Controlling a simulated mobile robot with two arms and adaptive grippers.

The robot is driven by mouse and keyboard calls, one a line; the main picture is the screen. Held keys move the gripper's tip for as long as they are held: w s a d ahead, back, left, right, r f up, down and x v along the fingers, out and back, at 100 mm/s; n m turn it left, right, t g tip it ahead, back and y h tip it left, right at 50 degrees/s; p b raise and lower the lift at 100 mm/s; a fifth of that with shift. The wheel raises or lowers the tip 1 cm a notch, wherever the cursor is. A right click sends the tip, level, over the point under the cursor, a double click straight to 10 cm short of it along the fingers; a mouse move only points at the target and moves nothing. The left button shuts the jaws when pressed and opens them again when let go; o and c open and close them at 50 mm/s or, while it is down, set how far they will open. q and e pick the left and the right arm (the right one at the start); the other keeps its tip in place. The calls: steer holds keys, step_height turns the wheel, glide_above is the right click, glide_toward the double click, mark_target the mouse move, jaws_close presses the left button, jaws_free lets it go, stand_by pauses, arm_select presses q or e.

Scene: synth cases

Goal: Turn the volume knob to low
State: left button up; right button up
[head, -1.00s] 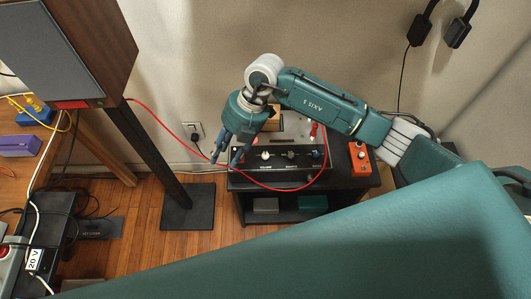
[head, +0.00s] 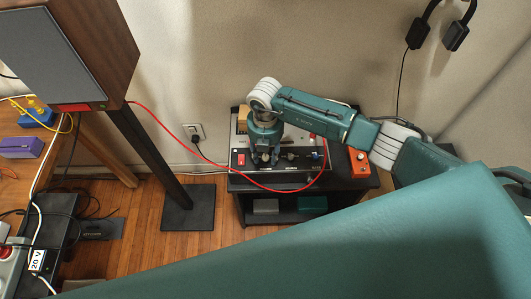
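A dark control panel (head: 237,160) runs along the front of a light-topped device on a small black stand. It has a red switch at its left and several knobs in a row. The leftmost knob (head: 264,157) is pale and mostly hidden by my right gripper (head: 264,160). The gripper points down over it, fingers apart on either side. I see no clear contact between fingers and knob. A middle knob (head: 290,155) shows to the right. The panel's lettering is too small to read, and the pointer direction is hidden. My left gripper is out of view.
A red cable (head: 215,164) droops from the wooden speaker (head: 70,50) and loops in front of the panel. An orange box (head: 360,162) sits on the stand to the right. A black speaker post (head: 150,150) stands at the left.

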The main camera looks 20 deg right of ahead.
steer(key=shift+f, duration=0.25)
steer(key=shift+c, duration=0.3)
jaws_close()
